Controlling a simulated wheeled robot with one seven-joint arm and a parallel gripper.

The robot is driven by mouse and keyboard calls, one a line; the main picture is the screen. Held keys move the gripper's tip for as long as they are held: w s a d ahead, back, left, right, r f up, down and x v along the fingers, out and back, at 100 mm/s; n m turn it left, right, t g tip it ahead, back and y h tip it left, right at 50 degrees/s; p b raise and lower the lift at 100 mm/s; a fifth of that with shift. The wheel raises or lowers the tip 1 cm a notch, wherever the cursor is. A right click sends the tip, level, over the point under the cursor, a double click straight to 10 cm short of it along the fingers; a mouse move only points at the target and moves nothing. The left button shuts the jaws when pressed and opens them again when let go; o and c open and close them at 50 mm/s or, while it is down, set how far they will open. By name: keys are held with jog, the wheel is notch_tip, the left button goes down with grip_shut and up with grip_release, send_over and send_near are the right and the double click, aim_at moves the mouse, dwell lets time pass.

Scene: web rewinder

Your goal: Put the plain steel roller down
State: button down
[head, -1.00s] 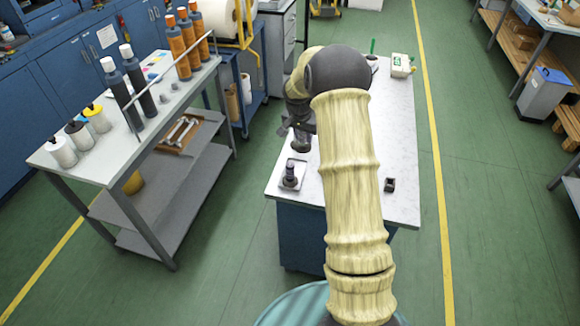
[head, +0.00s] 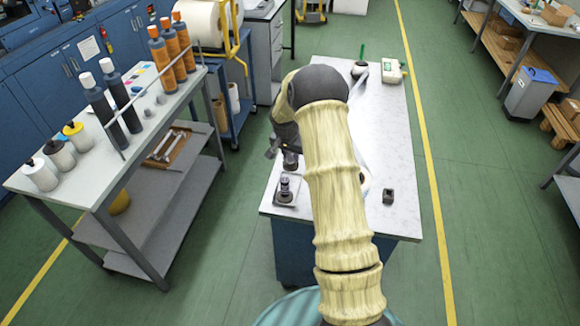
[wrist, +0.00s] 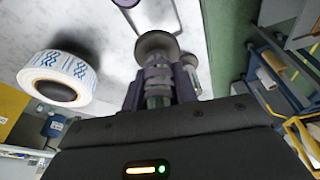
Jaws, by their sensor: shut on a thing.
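My gripper (wrist: 158,92) is shut on the plain steel roller (wrist: 156,45), whose round grey end shows beyond the fingers in the wrist view, over the white tabletop. The fingers hide its middle. In the head view a dark grey piece of the roller (head: 290,161) shows below my gripper (head: 272,150), at the left edge of the white-topped table (head: 400,140). Just in front of it, a short dark metal piece (head: 285,186) stands on a pale square plate. From this angle I cannot tell whether the roller touches anything.
A white roll with blue print (wrist: 60,78) is beside my gripper. A small black block (head: 388,196) sits at the table's front right; a white-green box (head: 391,72) is at the back. A grey cart with bottles (head: 110,150) stands left across a floor gap.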

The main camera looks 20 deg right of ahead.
aim_at(288, 161)
jog(key=shift+a+p+x, duration=0.2)
jog(key=shift+p+x, duration=0.05)
jog(key=shift+x, duration=0.85)
jog(key=shift+a+p+x, duration=0.2)
jog(key=shift+x, duration=0.9)
jog(key=shift+s+f, duration=0.15)
jog(key=shift+f+p, duration=0.45)
jog(key=shift+f, duration=1.4)
jog(key=c, duration=1.1)
grip_release()
jog(key=shift+s+f, duration=0.15)
jog(key=shift+a, duration=0.1)
jog(key=b+v, duration=0.2)
jog(key=v, duration=1)
jog(key=shift+s, duration=0.1)
